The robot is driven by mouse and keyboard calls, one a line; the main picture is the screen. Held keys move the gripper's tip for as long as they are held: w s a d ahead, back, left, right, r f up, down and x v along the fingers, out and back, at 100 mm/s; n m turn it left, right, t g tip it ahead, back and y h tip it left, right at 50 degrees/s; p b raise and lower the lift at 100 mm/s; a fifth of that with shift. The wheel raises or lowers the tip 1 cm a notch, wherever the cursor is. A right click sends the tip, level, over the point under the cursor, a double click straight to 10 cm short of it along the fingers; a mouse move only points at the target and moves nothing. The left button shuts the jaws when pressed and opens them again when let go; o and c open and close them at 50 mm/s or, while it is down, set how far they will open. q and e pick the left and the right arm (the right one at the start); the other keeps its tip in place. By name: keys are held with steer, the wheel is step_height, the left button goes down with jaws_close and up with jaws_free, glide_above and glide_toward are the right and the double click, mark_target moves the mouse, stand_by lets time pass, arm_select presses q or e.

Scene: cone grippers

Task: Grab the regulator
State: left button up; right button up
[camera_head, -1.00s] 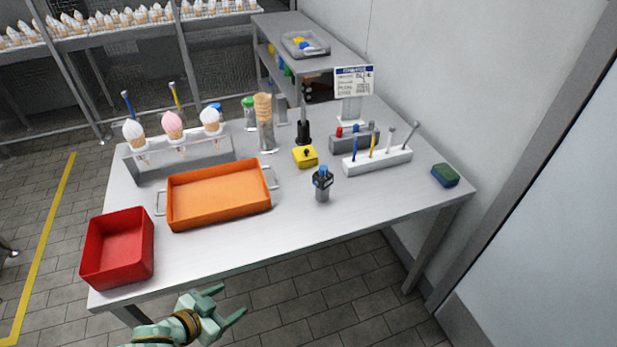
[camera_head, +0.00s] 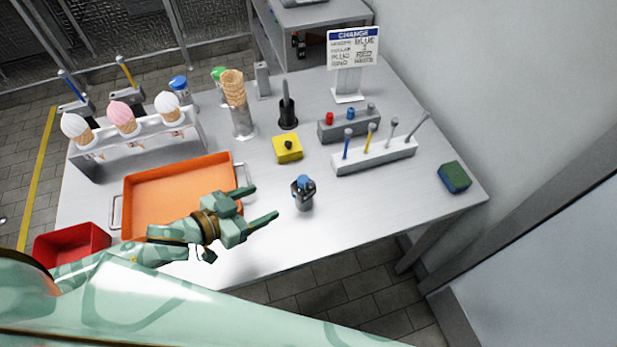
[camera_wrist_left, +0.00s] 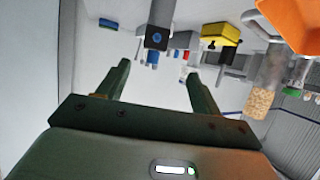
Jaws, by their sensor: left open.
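A small dark grey device with a blue top (camera_head: 304,190), which I take to be the regulator, stands upright near the table's front edge. My left gripper (camera_head: 261,205) is open and empty, just left of it in the head view, with its fingers pointing toward it. In the left wrist view, which looks upside down, the device (camera_wrist_left: 159,28) shows ahead of the spread fingers (camera_wrist_left: 157,76), with a gap between. My right gripper is not in view.
An orange tray (camera_head: 219,166) lies beneath and behind my left arm, a red bin (camera_head: 75,243) beside it. Behind the device are a yellow box with a black knob (camera_head: 288,150) and a white tool rack (camera_head: 376,157). The table to its right is clear up to a green-blue sponge (camera_head: 455,177).

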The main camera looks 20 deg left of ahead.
mark_target(294, 189)
arm_select(q)
steer(key=b+x, duration=0.1)
steer(key=x, duration=0.5)
steer(key=shift+w+d, duration=0.1)
steer(key=shift+d, duration=0.05)
steer(key=x, duration=0.3)
steer(key=shift+b, duration=0.35)
steer(key=shift+w+d+f, duration=0.1)
steer(key=shift+w+d, duration=0.25)
steer(key=shift+w, duration=0.05)
steer(key=x, duration=0.3)
steer(key=b+x, duration=0.1)
steer(key=x, duration=0.1)
steer(key=shift+s+d+r, duration=0.15)
steer(key=shift+d+r, duration=0.15)
steer(key=shift+d, duration=0.05)
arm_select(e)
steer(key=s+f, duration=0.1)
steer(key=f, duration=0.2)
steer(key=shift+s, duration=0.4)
arm_select(q)
steer(key=shift+s, duration=0.1)
steer(key=c, duration=1)
steer(key=shift+r, duration=0.1)
steer(key=shift+c, duration=1.4)
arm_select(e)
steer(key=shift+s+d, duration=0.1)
